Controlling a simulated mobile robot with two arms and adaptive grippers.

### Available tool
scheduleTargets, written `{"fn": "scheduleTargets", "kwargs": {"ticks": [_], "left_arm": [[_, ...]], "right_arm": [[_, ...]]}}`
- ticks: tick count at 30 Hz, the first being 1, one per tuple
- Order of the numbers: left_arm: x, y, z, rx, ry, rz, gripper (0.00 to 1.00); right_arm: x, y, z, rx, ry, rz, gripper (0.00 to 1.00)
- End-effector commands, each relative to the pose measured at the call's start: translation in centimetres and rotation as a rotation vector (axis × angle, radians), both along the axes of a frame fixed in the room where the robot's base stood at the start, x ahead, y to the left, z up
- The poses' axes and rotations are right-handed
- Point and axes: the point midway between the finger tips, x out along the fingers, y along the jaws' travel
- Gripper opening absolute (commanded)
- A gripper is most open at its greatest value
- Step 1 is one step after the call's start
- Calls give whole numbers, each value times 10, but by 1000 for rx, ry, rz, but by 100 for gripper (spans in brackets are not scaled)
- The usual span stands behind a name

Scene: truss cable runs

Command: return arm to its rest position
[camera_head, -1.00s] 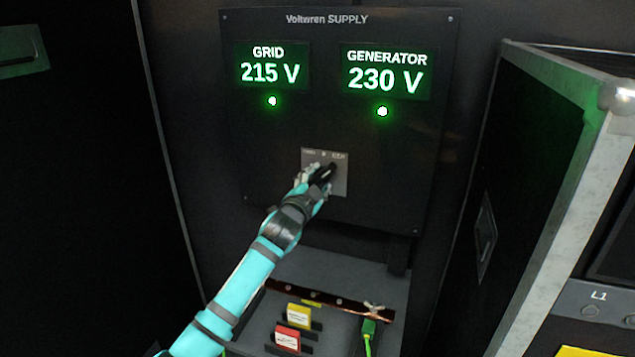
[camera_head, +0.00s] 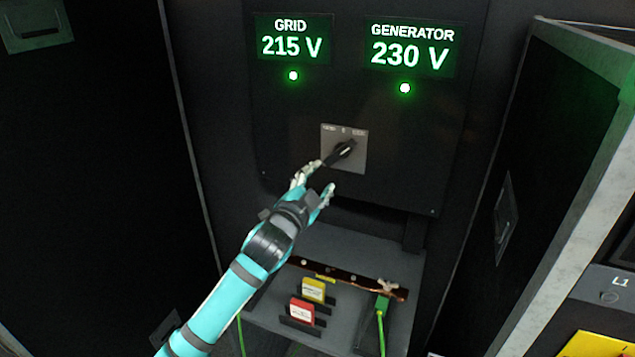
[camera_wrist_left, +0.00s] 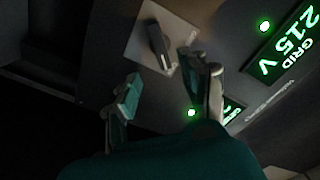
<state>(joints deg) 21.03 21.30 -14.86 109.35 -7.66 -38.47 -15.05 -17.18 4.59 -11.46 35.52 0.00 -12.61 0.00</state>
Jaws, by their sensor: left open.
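My left arm comes in from the lower left in the head view, with teal links and grey joints. My left gripper (camera_head: 318,178) is open and empty, just below and left of the black selector knob (camera_head: 343,152). The knob sits on a grey switch plate (camera_head: 357,166) and its pointer is turned to the upper right. In the left wrist view the open fingers (camera_wrist_left: 165,95) stand apart, with the knob (camera_wrist_left: 158,46) beyond them and clear of both. My right gripper is not in view.
The supply panel (camera_head: 410,180) shows GRID 215 V and GENERATOR 230 V, each above a lit green light. Below it, a shelf holds a copper bar (camera_head: 345,276), yellow (camera_head: 313,290) and red (camera_head: 302,311) blocks and a green cable connector (camera_head: 381,306). A metal-edged case (camera_head: 590,190) stands at right.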

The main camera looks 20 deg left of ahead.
Motion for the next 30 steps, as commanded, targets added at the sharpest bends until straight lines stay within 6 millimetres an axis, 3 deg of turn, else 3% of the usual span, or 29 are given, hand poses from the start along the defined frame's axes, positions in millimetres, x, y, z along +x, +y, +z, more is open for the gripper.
{"fn": "scheduleTargets", "kwargs": {"ticks": [17,20,23,27,30], "left_arm": [[-6,0,-5,-7,12,2,44],[-19,-3,-30,-42,78,11,44],[-49,-7,-78,-113,212,35,44],[-120,-13,-157,-243,471,101,44],[-177,-16,-201,-325,649,159,44]], "right_arm": [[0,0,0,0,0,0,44],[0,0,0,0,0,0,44],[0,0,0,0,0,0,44],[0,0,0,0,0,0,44],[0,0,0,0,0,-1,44]]}}
